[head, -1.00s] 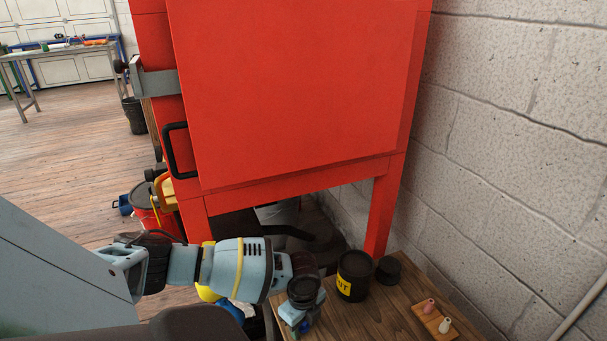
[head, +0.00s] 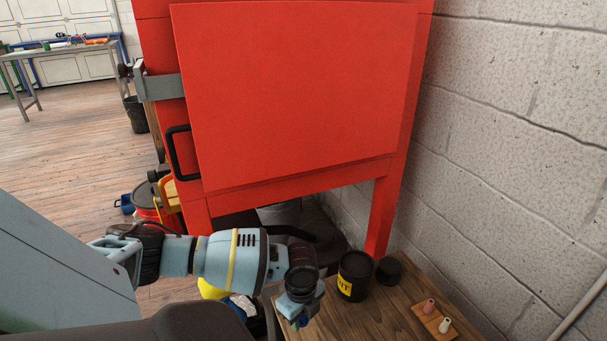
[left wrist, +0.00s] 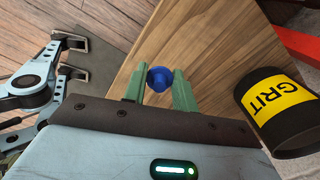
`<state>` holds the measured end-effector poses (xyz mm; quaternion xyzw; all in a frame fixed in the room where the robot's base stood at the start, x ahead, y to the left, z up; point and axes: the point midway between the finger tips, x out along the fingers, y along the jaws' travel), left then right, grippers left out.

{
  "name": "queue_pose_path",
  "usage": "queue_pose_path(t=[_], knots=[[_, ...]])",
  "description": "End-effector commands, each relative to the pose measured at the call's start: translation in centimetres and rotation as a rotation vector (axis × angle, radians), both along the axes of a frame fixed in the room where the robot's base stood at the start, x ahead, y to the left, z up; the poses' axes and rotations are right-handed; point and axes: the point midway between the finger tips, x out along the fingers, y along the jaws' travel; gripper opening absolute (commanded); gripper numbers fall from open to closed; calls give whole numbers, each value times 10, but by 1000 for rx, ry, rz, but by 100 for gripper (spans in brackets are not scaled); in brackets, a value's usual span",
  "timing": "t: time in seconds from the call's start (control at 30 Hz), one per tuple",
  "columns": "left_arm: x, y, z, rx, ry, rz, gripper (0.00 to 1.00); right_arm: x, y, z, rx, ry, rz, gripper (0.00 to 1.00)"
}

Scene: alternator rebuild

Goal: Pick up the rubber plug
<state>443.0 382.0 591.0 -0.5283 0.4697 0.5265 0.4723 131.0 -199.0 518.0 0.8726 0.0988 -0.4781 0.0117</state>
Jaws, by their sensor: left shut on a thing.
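A small blue rubber plug (left wrist: 160,78) with a round head sits between the two green fingers of my left gripper (left wrist: 159,90) in the left wrist view. The gripper is shut on it, with a finger on each side. The wooden bench top shows behind the plug; I cannot tell whether it still touches the wood. In the head view my left gripper (head: 301,320) is at the bench's left end, mostly hidden under its own wrist, and only a bit of blue shows there.
A black GRIT pot (head: 354,277) stands just right of my left gripper, with a black round lid (head: 389,271) beside it. A small wooden board (head: 433,317) holds a pink and a white piece. A red cabinet (head: 290,95) and a block wall (head: 520,130) close in the bench (head: 385,315).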

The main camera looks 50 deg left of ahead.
Motion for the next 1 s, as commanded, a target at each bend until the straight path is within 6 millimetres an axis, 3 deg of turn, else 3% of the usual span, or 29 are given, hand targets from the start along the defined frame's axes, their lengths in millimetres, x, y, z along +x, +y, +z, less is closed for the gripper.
queue_pose_path(t=[0.03, 0.3, 0.5, 0.7, 1.0], knots=[[-16, -2, 0, 1, 9, -5, 6, 0, 0, 3, 1, -1, -2, 36], [-83, -13, 7, 2, 8, -4, 6, -3, 2, 11, 6, 1, -7, 36], [-121, -21, 10, 0, 7, -3, 6, -5, 2, 15, 8, 2, -10, 36], [-142, -25, 12, 0, 6, -2, 6, -8, 3, 17, 9, 9, -10, 36], [-148, -26, 12, -1, 4, -1, 6, -9, 3, 17, 9, 9, -10, 36]])
